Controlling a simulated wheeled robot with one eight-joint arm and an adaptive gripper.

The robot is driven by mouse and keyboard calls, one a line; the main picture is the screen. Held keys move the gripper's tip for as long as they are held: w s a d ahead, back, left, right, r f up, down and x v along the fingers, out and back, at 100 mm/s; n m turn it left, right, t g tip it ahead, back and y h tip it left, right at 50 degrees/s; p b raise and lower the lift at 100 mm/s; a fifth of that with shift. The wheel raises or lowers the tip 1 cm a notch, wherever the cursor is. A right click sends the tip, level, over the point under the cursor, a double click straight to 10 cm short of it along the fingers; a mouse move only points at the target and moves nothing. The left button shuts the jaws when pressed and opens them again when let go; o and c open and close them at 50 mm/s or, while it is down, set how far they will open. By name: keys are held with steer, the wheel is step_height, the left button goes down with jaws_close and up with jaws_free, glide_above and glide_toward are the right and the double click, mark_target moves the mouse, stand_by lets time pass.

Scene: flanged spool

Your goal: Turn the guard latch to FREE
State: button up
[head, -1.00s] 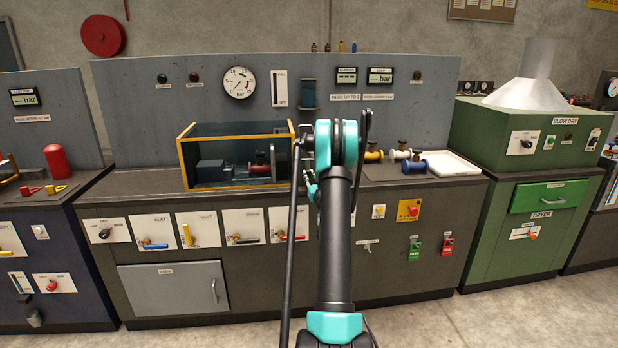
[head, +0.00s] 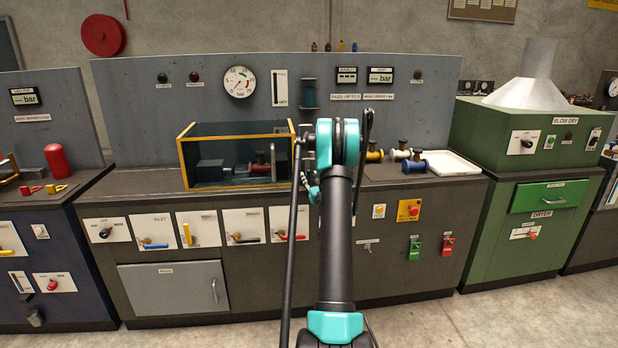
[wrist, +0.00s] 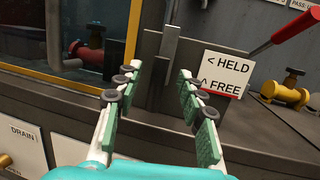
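The guard is a glass box with a yellow frame (head: 236,128) on the bench; its right edge also fills the upper left of the wrist view (wrist: 133,35). Inside it is a dark red flanged part (wrist: 90,52). A white label (wrist: 226,75) reading HELD and FREE stands right of the guard. A grey upright metal piece (wrist: 171,45) is left of the label, and a red-handled lever (wrist: 292,30) slants above it. I cannot tell which of these is the latch. My gripper (wrist: 158,74) is open and empty, its fingers short of the grey piece. In the head view my arm hides this area.
A yellow spool (wrist: 287,90) lies right of the label. A white tray (head: 455,163) and a blue spool (head: 414,165) are farther right on the bench. A DRAIN panel (wrist: 22,150) is below the bench edge at the left. The guard frame stands close to my left finger.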

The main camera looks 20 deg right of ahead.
steer(key=v, duration=0.6)
stand_by(0.3)
steer(key=s+a+r+n+g+y, duration=0.1)
steer(key=s+a+r+n+y, duration=0.15)
steer(key=a+n, duration=0.45)
steer(key=s+a+r+n+g+y, duration=0.15)
steer(key=a+n+y, duration=0.25)
steer(key=a, duration=0.5)
steer(key=s+a+f+n+g+y, duration=0.1)
steer(key=s+a+n+g+y, duration=0.1)
steer(key=s+a+n+g, duration=0.65)
steer(key=s+a+f+n+g+h, duration=0.1)
steer(key=s+a+f+n, duration=0.2)
steer(key=s+a+n, duration=0.3)
steer(key=s+a+f+n+h, duration=0.15)
steer(key=s+a+n, duration=0.25)
steer(key=s, duration=0.5)
steer(key=s+d+f+n+g+h, duration=0.2)
steer(key=s+f+n, duration=0.1)
steer(key=s, duration=0.5)
steer(key=s+d+f+n+g+h, duration=0.2)
steer(key=s+d+f+n, duration=0.1)
steer(key=s, duration=0.5)
steer(key=shift+s+f+n, duration=0.15)
steer(key=shift+f+n, duration=0.25)
steer(key=shift+n, duration=0.45)
